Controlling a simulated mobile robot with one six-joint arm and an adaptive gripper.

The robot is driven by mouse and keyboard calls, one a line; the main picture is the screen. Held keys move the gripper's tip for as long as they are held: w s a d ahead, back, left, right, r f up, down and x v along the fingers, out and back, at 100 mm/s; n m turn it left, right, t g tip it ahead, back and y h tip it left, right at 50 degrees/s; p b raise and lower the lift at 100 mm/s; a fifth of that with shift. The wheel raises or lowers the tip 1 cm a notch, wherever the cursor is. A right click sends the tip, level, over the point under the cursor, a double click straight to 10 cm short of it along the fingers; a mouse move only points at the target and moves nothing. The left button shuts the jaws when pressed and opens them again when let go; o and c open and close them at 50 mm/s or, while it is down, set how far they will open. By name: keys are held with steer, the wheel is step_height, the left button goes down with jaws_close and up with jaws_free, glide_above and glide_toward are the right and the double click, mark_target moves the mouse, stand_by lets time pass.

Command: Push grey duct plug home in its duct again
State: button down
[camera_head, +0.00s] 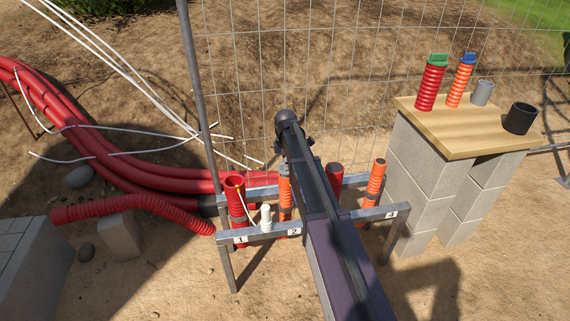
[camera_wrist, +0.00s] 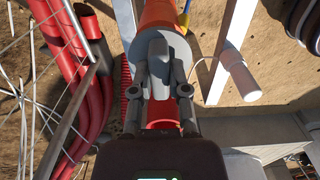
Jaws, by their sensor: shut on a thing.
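The grey duct plug (camera_wrist: 165,50), a round disc with a raised grip, is in the middle of the wrist view. My gripper (camera_wrist: 160,82) is shut on its grip, one finger on each side. An orange duct (camera_wrist: 158,12) shows just beyond the plug's disc. The plug overlaps the duct in this view, and I cannot tell how deep it sits. In the head view, an orange corrugated duct (camera_head: 285,188) stands by label 2, close beside my arm. My arm hides the gripper and plug there.
A metal frame (camera_head: 262,237) holds the ducts, with a red duct (camera_head: 236,198) at label 1 and an orange one (camera_head: 376,180) near label 4. A white fitting (camera_head: 266,217) is on the front bar. A wooden board (camera_head: 450,127) on blocks holds capped ducts. Wire mesh stands behind.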

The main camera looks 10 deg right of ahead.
steer(key=shift+f+b, duration=0.9)
steer(key=shift+f, duration=0.05)
stand_by(0.5)
steer(key=c, duration=0.5)
jaws_free()
steer(key=shift+c, duration=0.2)
steer(key=o, duration=0.5)
steer(key=shift+r, duration=0.1)
step_height(320, 180, up, 7)
steer(key=p, duration=0.7)
